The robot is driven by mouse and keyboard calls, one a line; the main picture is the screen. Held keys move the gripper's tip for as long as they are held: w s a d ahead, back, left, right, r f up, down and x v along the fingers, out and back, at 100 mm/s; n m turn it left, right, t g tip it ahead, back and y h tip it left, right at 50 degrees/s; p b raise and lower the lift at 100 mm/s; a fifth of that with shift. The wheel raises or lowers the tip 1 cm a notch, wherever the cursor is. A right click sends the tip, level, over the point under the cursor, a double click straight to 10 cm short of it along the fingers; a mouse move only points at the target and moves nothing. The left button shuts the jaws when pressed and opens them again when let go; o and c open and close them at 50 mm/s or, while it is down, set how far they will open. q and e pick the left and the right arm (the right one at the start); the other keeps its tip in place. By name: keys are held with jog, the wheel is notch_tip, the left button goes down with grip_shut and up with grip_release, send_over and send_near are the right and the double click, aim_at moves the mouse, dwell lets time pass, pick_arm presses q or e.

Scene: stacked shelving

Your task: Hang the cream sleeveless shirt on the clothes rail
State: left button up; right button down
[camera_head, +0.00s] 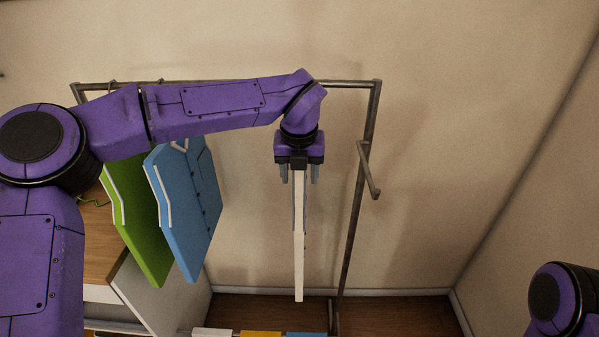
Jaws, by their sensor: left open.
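The cream sleeveless shirt (299,240) is seen edge-on in the head view, upright as a thin pale slab. Its top and any hook are hidden by my left gripper (299,178). My left gripper points down, open, with its fingers apart on either side of the shirt's top. The clothes rail (350,84) runs across behind my left arm, which covers much of its middle. I cannot tell whether the shirt hangs from the rail. My right gripper is out of view.
A green garment (138,220) and a blue garment (186,205) hang at the rail's left part. A side hook (370,175) sticks out from the right post. A wooden-topped unit (100,250) stands at left. Folded items (260,333) show at the bottom. Wall space at right is clear.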

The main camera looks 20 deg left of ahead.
pick_arm(q)
jog(key=shift+r, duration=0.1)
jog(key=shift+p+v, duration=1.9)
jog(key=shift+v, duration=1)
jog(key=shift+s, duration=0.1)
jog(key=shift+o, duration=0.3)
jog(key=o, duration=0.5)
jog(key=b+v, duration=0.2)
jog(key=v, duration=0.8)
jog(key=shift+r, duration=0.15)
